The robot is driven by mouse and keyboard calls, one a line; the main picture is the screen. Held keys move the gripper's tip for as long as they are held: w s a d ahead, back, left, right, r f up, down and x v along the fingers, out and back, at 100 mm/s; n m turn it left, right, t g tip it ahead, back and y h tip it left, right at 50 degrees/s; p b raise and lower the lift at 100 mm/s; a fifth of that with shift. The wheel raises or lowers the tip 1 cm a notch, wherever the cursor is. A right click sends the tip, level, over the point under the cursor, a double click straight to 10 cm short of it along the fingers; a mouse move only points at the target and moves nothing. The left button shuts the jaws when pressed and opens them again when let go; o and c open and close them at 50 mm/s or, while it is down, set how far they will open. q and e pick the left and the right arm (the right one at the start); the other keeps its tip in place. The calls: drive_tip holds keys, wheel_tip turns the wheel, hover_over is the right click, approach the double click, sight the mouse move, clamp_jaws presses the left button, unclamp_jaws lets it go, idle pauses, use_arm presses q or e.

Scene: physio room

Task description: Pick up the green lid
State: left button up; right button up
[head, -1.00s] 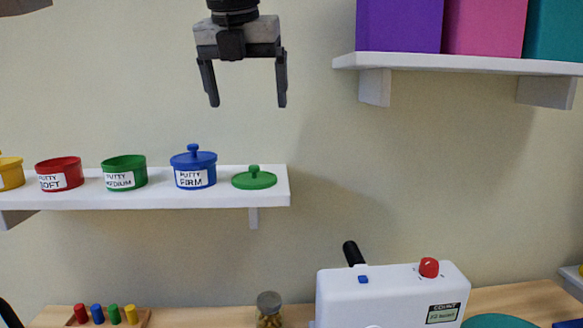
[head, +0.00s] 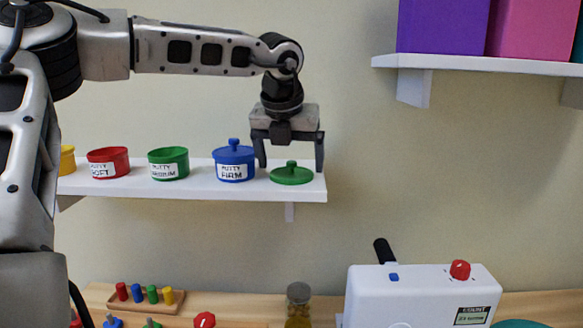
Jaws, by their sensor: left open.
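The green lid (head: 291,175), a flat disc with a small knob on top, lies on the right end of the white wall shelf (head: 200,189). My left gripper (head: 291,168) points down over it with its fingers open, one on each side of the knob. I cannot tell whether the fingers touch the lid. A green tub without a lid (head: 168,164), labelled putty medium, stands further left on the same shelf. My right gripper is not in view.
A blue lidded tub (head: 234,165) stands just left of the left gripper. A red tub (head: 107,163) and a partly hidden yellow tub (head: 67,160) are further left. Below are a white device (head: 420,292), a jar (head: 298,303) and a peg board (head: 140,299). A shelf with boxes (head: 470,65) is at upper right.

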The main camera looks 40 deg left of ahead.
use_arm(q)
drive_tip(key=shift+w+a+f, duration=0.1)
drive_tip(key=shift+w+f, duration=0.1)
drive_tip(key=shift+f, duration=0.35)
drive_tip(key=c, duration=0.7)
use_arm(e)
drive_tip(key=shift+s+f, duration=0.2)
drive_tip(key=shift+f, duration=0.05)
use_arm(q)
drive_tip(key=shift+r, duration=0.15)
